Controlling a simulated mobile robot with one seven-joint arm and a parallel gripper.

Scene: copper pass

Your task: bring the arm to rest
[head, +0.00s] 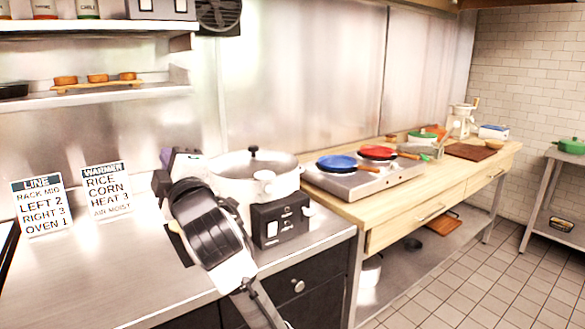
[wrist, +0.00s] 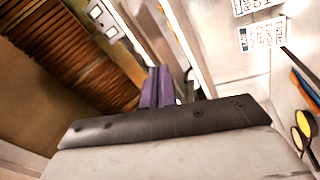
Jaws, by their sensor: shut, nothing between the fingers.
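My arm reaches up from the bottom of the head view over the steel counter (head: 110,265), bent, with its dark link in front of the white cooker. My gripper (head: 182,157) is partly hidden behind that link; a purple part of it shows near the back of the counter. In the wrist view the purple fingers of my gripper (wrist: 158,86) are together and hold nothing. The wrist view is tilted.
The white lidded cooker (head: 245,178) stands close beside my arm. Two signs, LINE (head: 42,206) and WARMER (head: 106,190), stand on the left. A hot plate (head: 365,178) with blue and red pans is to the right. Wall shelves (head: 110,95) hang above. Tiled floor is open at right.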

